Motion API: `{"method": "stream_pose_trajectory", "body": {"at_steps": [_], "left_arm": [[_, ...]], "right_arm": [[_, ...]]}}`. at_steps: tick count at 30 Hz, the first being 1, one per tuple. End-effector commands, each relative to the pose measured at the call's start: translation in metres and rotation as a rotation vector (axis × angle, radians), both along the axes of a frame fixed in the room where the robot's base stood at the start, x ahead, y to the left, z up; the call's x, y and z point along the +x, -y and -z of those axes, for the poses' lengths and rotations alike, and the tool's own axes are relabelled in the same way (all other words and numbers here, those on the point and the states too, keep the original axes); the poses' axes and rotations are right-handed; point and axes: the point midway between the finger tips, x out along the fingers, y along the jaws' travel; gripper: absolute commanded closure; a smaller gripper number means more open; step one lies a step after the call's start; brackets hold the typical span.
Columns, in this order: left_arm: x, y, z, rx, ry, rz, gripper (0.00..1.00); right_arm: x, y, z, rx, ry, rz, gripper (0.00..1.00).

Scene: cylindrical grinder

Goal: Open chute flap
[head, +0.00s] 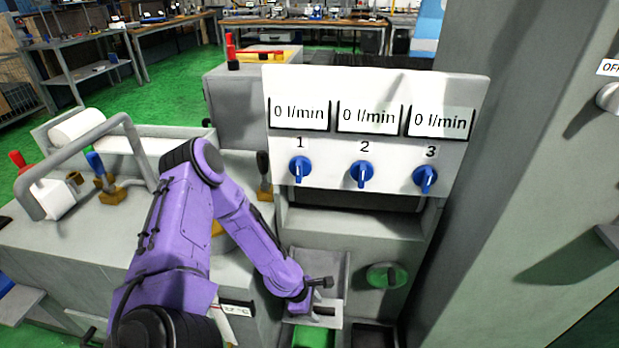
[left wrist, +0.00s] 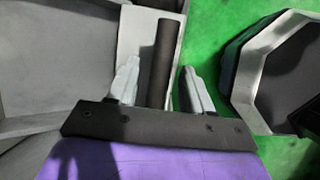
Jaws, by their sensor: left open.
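A light grey panel (head: 332,264), which looks like the chute flap, is low on the machine front, below the knob panel. Its lower part is partly covered by my left gripper (head: 322,296). In the left wrist view a dark round bar (left wrist: 163,60), apparently the handle, stands in front of a pale panel (left wrist: 133,42). The bar lies between the two light fingers of my left gripper (left wrist: 159,85). The fingers are open, with a visible gap on the right side of the bar. I cannot tell whether the left finger touches it. My right gripper is not in view.
A white panel (head: 377,86) with several displays and blue knobs stands above the flap. A green round knob (head: 386,276) is close to its right. A green-bottomed opening (head: 313,336) is below. A tall grey cabinet (head: 530,150) bounds the right.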

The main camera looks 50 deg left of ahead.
Motion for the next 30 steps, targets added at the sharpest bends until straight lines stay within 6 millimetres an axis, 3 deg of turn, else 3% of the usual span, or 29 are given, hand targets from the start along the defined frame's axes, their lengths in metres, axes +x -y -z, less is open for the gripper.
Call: {"method": "stream_pose_trajectory", "body": {"at_steps": [1, 3, 9, 30], "left_arm": [[-0.002, -0.003, -0.021, 0.0, 0.005, -0.002, 0.49], [-0.007, -0.007, -0.037, -0.001, 0.005, -0.001, 0.49], [-0.02, -0.015, -0.065, 0.0, 0.003, 0.0, 0.49], [-0.024, -0.017, -0.068, 0.005, 0.004, 0.012, 0.49]], "right_arm": [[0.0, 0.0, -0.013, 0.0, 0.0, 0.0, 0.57], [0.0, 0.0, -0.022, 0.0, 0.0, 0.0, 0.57], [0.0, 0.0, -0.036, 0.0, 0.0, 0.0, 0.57], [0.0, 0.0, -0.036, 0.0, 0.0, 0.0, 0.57]]}}
